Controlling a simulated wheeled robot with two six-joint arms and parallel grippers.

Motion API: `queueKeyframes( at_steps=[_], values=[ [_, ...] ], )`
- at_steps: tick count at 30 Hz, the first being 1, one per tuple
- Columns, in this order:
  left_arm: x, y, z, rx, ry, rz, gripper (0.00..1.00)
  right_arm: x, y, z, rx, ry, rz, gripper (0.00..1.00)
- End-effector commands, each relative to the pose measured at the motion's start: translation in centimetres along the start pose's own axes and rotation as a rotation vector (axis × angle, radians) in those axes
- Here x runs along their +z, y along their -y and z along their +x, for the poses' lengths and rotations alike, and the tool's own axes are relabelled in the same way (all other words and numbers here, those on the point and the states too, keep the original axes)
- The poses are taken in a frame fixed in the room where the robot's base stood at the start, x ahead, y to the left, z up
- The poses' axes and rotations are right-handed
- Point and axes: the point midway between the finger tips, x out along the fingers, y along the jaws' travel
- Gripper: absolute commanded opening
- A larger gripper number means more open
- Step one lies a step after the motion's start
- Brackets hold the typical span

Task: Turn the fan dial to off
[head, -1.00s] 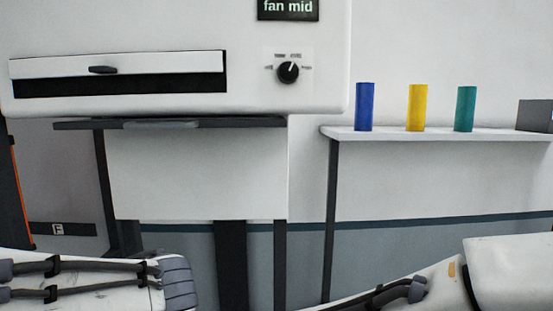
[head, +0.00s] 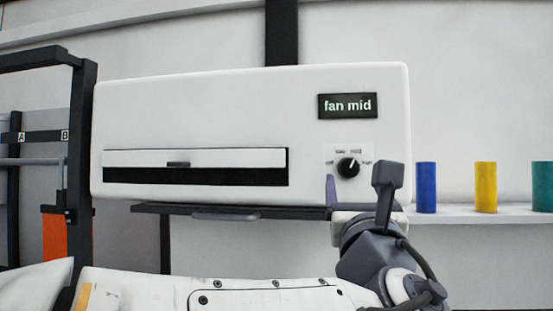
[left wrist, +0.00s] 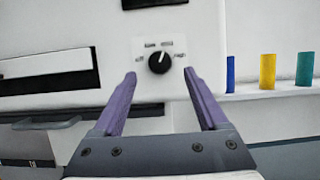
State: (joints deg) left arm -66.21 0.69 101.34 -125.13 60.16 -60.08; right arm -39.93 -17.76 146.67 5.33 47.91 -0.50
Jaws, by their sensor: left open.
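The fan dial (head: 348,167) is a round black knob with a white pointer mark on the front of the white machine (head: 220,130). A dark display (head: 347,106) above it reads "fan mid". My left gripper (head: 331,190) is just below and left of the dial in the head view, partly hidden by its wrist. In the left wrist view, its two purple fingers (left wrist: 161,85) are open and empty. The dial (left wrist: 160,60) shows between and a little beyond the fingertips, with its labels around it. I see no contact. The right gripper is not in view.
A slot with a white flap (head: 195,158) and a dark handle is left of the dial. Blue (head: 426,187), yellow (head: 485,187) and green (head: 542,186) cylinders stand on a shelf (head: 470,213) at the right. An orange panel (head: 68,235) is at the far left.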

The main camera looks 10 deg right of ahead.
Motion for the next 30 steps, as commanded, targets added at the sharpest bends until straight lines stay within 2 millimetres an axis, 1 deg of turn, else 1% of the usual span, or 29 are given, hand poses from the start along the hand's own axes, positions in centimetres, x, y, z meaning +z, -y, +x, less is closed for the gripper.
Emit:
queueKeyframes(
  at_steps=[1,3,7,12,20,23,24,26,27,30],
  values=[
    [0.5,-0.1,1.2,0.002,-0.001,0.004,0.76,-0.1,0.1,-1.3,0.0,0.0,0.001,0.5],
    [0.4,-0.1,2.3,0.002,-0.003,0.004,0.76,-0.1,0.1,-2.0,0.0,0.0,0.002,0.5],
    [0.3,0.0,3.6,0.001,-0.001,0.002,0.76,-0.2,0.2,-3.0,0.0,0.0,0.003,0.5],
    [0.0,0.0,4.3,-0.001,-0.002,0.001,0.76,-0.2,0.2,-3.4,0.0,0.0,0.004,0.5],
    [-0.1,0.0,4.4,-0.001,-0.002,-0.001,0.76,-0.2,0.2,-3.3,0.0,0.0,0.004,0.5],
    [-0.1,0.0,4.4,-0.001,-0.002,-0.001,0.41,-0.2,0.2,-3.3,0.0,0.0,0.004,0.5],
    [-0.1,0.0,4.4,-0.001,-0.002,-0.001,0.26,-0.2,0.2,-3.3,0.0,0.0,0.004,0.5],
    [-0.1,0.0,4.4,-0.001,-0.002,-0.001,0.03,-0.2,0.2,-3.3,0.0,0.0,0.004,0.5],
    [-0.1,0.0,4.3,-0.001,-0.002,-0.001,0.0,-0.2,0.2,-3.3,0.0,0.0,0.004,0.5],
    [-0.1,0.0,4.3,-0.001,-0.002,-0.003,0.0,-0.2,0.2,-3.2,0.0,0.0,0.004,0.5]
  ],
)
